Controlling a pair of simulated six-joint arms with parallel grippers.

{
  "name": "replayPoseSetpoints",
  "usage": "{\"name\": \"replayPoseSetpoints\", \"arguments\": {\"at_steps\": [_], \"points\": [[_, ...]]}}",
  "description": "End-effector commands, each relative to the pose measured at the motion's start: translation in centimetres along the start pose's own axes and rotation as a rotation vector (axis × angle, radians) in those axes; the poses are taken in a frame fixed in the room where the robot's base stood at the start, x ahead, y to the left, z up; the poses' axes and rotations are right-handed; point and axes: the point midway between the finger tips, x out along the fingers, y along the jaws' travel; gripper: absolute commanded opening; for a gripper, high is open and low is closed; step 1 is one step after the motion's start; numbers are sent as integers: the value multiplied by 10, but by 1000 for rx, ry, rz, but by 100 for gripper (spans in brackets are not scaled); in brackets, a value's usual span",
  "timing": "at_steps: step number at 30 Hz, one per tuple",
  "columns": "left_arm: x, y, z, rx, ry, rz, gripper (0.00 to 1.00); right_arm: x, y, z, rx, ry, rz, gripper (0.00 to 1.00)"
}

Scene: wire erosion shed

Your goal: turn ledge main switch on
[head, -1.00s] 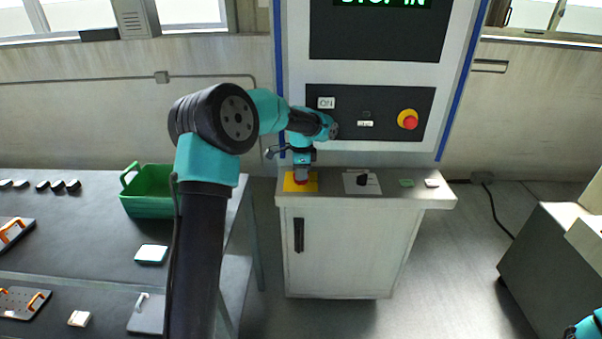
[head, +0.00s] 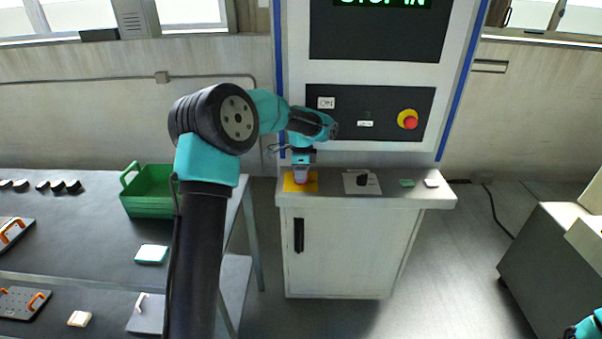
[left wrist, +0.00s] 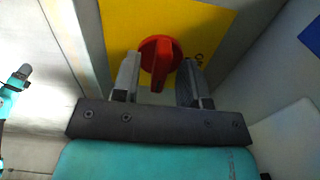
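The ledge main switch is a red rotary knob (left wrist: 160,60) on a yellow plate (left wrist: 215,22), seen in the left wrist view. In the head view the yellow plate (head: 313,187) lies at the left end of the ledge, and my gripper hides the knob. My left gripper (head: 301,180) points down over the plate. In the left wrist view its two fingers (left wrist: 158,82) are apart, with the knob's ridge between their tips; I see no clear contact. Only a teal bit of my right arm shows at the head view's lower right corner; its gripper is not seen.
The ledge (head: 420,198) also carries a black knob on a light plate (head: 362,182), a green piece (head: 407,183) and a white piece (head: 432,183). The panel behind has a red stop button (head: 410,122). A green bin (head: 150,205) stands on the left table.

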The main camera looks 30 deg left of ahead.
Motion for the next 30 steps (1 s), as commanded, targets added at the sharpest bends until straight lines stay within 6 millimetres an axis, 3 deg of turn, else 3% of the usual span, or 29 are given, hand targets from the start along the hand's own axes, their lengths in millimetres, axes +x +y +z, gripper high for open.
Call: {"name": "replayPoseSetpoints", "arguments": {"at_steps": [8,14,30], "points": [[-1,0,0,-1,0,0,40,0,0,0,0,0,0,43],[-15,0,0,-1,1,-1,40,0,0,0,0,0,0,43],[-114,0,-1,-1,2,-3,40,0,0,0,0,0,0,43]]}}
